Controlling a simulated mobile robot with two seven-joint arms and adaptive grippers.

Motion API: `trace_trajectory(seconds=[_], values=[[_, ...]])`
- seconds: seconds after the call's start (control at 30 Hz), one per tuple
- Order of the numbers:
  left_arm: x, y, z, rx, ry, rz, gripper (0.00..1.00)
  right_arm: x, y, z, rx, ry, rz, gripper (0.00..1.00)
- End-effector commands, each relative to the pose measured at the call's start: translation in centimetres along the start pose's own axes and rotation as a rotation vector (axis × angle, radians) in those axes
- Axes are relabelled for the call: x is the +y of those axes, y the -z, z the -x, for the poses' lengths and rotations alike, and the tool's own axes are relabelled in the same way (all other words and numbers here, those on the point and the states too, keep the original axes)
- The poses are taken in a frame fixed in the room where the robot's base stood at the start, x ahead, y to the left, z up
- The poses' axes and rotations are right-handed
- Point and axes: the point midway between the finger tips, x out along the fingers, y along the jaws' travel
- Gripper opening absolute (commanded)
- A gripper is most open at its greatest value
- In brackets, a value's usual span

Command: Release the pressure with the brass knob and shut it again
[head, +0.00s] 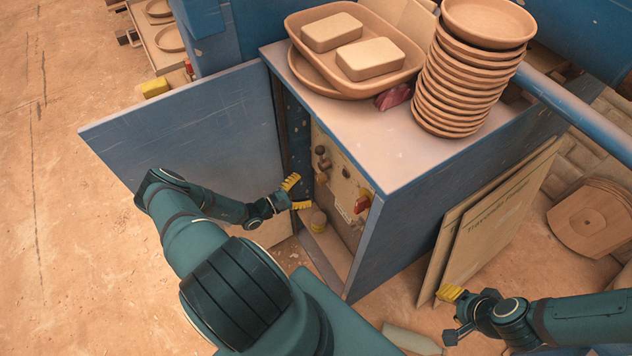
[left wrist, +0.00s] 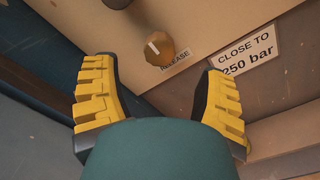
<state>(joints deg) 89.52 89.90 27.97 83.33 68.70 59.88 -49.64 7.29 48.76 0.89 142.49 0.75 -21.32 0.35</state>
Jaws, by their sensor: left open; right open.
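The brass knob (left wrist: 160,46) sits on the tan panel above a RELEASE label (left wrist: 175,62), with a pale mark on its face. In the head view the knob (head: 321,178) is small, on the panel inside the open blue cabinet. My left gripper (head: 297,193) is open at the cabinet opening, its yellow fingers pointing at the panel. In the left wrist view the knob appears between and beyond the two fingertips, apart from both. My right gripper (head: 452,315) is open and empty, low at the right, away from the cabinet.
The blue cabinet door (head: 180,135) stands open at the left. A dark knob (left wrist: 118,3) is close to the brass one. A CLOSE TO 250 bar sign (left wrist: 243,50) is at its right. Stacked bowls (head: 465,70) and a tray (head: 295,25) stand on the cabinet.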

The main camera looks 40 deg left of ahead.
Motion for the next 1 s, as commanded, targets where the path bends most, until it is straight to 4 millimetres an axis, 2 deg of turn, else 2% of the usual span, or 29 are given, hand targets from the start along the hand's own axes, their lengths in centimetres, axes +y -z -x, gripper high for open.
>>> trace_trajectory(seconds=[0.1,0.3,1.0], values=[[0.1,0.0,2.0,0.002,-0.001,0.000,0.72,0.0,0.0,0.0,0.000,0.000,0.000,0.47],[0.0,0.0,3.8,-0.001,0.000,0.000,0.72,0.0,0.0,0.0,0.000,0.000,0.000,0.47],[0.0,-0.1,4.0,-0.001,0.000,0.000,0.72,0.0,0.0,0.0,0.000,0.000,0.000,0.47]])
